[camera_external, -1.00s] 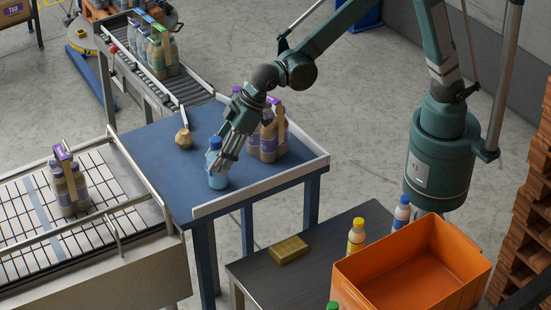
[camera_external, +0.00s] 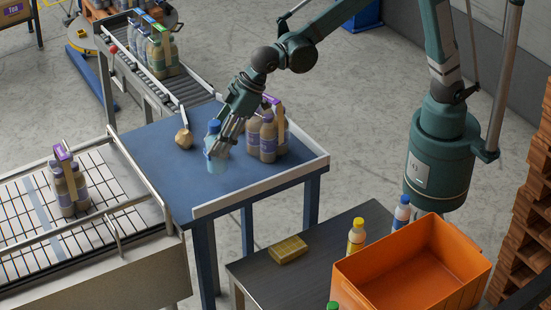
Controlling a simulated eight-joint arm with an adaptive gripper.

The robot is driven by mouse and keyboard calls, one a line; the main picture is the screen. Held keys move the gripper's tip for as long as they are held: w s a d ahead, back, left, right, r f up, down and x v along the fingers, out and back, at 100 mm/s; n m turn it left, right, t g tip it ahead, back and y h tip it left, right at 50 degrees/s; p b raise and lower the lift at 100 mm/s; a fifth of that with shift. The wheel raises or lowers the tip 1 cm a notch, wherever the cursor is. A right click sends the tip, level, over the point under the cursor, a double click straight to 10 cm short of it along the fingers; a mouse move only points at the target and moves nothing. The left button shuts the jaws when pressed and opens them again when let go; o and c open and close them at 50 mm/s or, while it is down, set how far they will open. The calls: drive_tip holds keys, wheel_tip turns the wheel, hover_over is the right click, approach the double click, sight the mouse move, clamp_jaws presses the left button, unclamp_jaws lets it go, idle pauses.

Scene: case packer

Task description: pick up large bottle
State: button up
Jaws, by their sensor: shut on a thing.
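The large bottle (camera_external: 215,160) is a clear, light blue bottle with a blue cap, over the blue table (camera_external: 165,165). My gripper (camera_external: 220,143) reaches down from the upper right and is shut on the bottle's upper part. The fingers partly cover its right side. The bottle looks close to upright. I cannot tell whether its base touches the table.
A pack of brown bottles (camera_external: 268,138) stands just right of my gripper. A small tan object (camera_external: 184,138) lies left of the bottle. White rails (camera_external: 262,187) edge the table. An orange crate (camera_external: 410,268), a yellow-capped bottle (camera_external: 356,238) and a yellow block (camera_external: 288,249) are at the lower right.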

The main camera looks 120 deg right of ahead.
sight(215, 131)
drive_tip(key=shift+r, duration=2)
